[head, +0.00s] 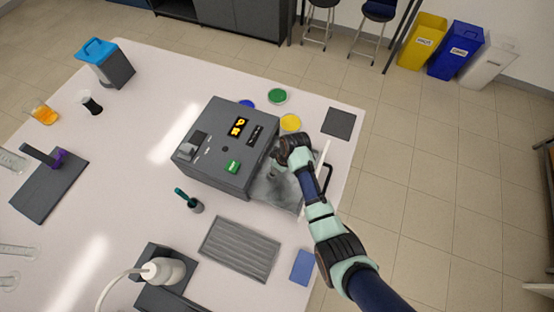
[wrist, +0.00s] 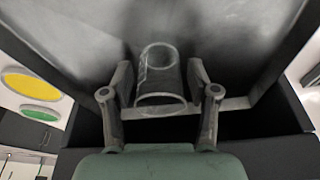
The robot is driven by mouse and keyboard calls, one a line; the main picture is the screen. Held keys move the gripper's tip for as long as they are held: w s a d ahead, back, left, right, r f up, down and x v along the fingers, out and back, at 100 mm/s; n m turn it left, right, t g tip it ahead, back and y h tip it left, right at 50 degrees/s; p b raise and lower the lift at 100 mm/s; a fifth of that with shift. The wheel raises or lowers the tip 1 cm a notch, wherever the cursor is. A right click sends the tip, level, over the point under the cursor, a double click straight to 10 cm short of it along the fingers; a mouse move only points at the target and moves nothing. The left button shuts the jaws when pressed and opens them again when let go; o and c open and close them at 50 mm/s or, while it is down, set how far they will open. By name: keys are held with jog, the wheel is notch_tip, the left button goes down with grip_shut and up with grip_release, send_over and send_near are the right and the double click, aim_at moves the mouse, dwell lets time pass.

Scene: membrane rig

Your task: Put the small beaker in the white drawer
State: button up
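The small beaker (wrist: 160,78) is clear glass and sits between the two fingers of my gripper (wrist: 160,98) in the wrist view. In the head view my gripper (head: 281,168) is over the open drawer. I cannot tell whether the beaker's base touches the drawer floor.
The grey instrument (head: 228,145) stands left of the drawer. A yellow disc (head: 290,122), a green disc (head: 278,96) and a dark mat (head: 339,123) lie behind it. A ribbed grey tray (head: 240,248) and a blue pad (head: 302,267) lie in front.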

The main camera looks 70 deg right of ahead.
jog(key=p+v, duration=0.1)
jog(key=v, duration=1.1)
jog(key=shift+r+p, duration=0.2)
jog(key=shift+p, duration=0.15)
jog(key=shift+w, duration=0.1)
jog(key=w+a+r+n+t+h, duration=0.1)
jog(key=w+a+r+t, duration=0.1)
jog(key=w+a+r, duration=0.4)
jog(key=w+a+r+t, duration=0.1)
jog(key=w+a+r, duration=0.15)
jog(key=a, duration=0.55)
jog(key=w+a+r+n+t+h, duration=0.1)
jog(key=w+a+r+t, duration=0.1)
jog(key=w+a+r, duration=0.35)
jog(key=a+r+t+y, duration=0.1)
jog(key=a+r, duration=0.3)
jog(key=a, duration=0.5)
jog(key=s+a+r+t+y, duration=0.1)
jog(key=a+r+t, duration=0.2)
jog(key=a, duration=0.6)
notch_tip(320, 180, up, 3)
jog(key=shift+s+f+t+y, duration=0.15)
jog(key=shift+s+t+y, duration=0.1)
jog(key=shift+t+y, duration=0.05)
jog(key=shift+s, duration=0.1)
